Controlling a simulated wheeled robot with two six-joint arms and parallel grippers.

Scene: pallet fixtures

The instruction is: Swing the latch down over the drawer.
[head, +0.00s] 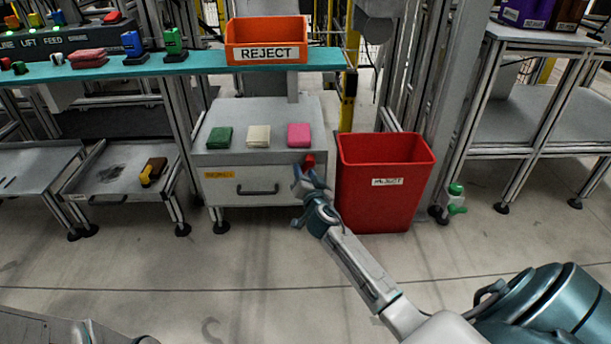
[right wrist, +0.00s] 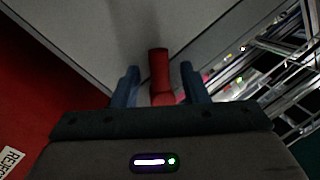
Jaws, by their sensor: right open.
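The red latch (head: 308,161) is on the upper right of the grey cabinet front, beside the drawer (head: 230,189) with its dark handle. My right gripper (head: 311,177) is at the latch, with its blue fingers open. In the right wrist view the red latch (right wrist: 159,68) lies between the two open fingers of the gripper (right wrist: 159,82), with a gap on each side. The gripper partly hides the latch in the head view, so its exact angle is hard to tell. The left gripper is not in view.
A red reject bin (head: 374,205) stands close to the right of the cabinet. Green, cream and pink packs lie on the cabinet top (head: 315,113). An orange reject box (head: 266,32) sits on the teal shelf above. The floor in front is clear.

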